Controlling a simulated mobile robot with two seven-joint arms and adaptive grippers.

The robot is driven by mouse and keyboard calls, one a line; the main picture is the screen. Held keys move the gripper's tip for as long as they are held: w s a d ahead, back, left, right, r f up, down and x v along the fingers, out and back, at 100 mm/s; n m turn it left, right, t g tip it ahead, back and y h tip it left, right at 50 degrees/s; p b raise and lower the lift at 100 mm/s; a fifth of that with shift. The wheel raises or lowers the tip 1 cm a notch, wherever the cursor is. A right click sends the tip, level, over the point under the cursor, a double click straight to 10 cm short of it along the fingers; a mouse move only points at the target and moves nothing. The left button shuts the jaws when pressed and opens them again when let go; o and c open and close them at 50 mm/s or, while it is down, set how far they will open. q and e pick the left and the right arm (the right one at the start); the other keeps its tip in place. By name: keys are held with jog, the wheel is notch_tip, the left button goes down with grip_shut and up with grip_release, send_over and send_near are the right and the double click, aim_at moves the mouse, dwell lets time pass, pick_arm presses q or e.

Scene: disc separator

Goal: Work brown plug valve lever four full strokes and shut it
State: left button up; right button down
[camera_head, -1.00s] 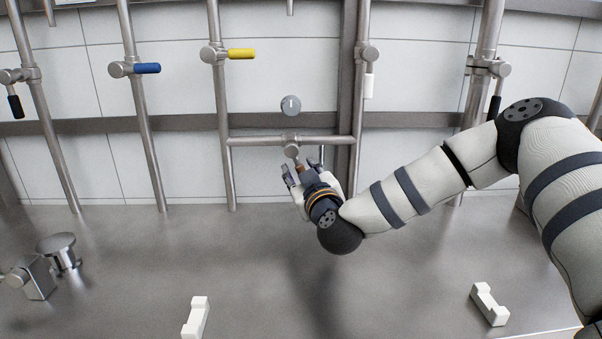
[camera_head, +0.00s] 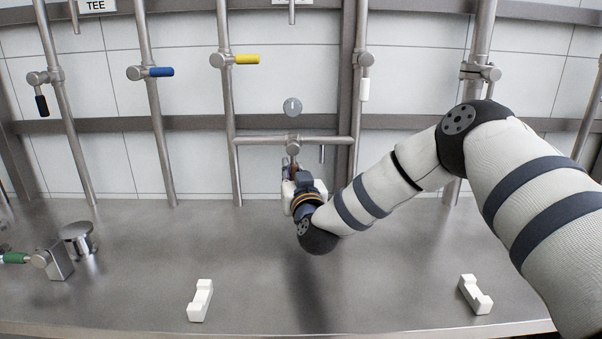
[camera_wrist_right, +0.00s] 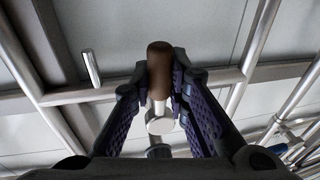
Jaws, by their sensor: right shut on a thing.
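The brown lever (camera_wrist_right: 159,68) stands between the two finger pads of my right gripper (camera_wrist_right: 160,85) in the right wrist view, and the gripper is shut on it. Its metal stem runs to the round valve body (camera_wrist_right: 160,125). In the head view the plug valve (camera_head: 293,142) sits on the horizontal cross pipe, and my right gripper (camera_head: 292,178) is just below it. The lever points down from the valve there, mostly hidden by the fingers. My left gripper is not in view.
Valves with yellow (camera_head: 246,59), blue (camera_head: 160,72), black (camera_head: 42,106) and white (camera_head: 363,90) levers sit on the upright pipes. A short pipe stub (camera_head: 322,154) hangs right of my gripper. White notched blocks (camera_head: 201,300) (camera_head: 475,295) rest on the bench, clear between them.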

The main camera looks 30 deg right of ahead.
jog(key=c, duration=1.7)
grip_release()
jog(key=shift+w, duration=0.1)
jog(key=shift+o, duration=0.8)
jog(key=shift+w+f, duration=0.1)
jog(key=shift+w, duration=0.05)
jog(key=r+v, duration=0.1)
jog(key=v, duration=1.1)
jog(key=shift+f, duration=0.45)
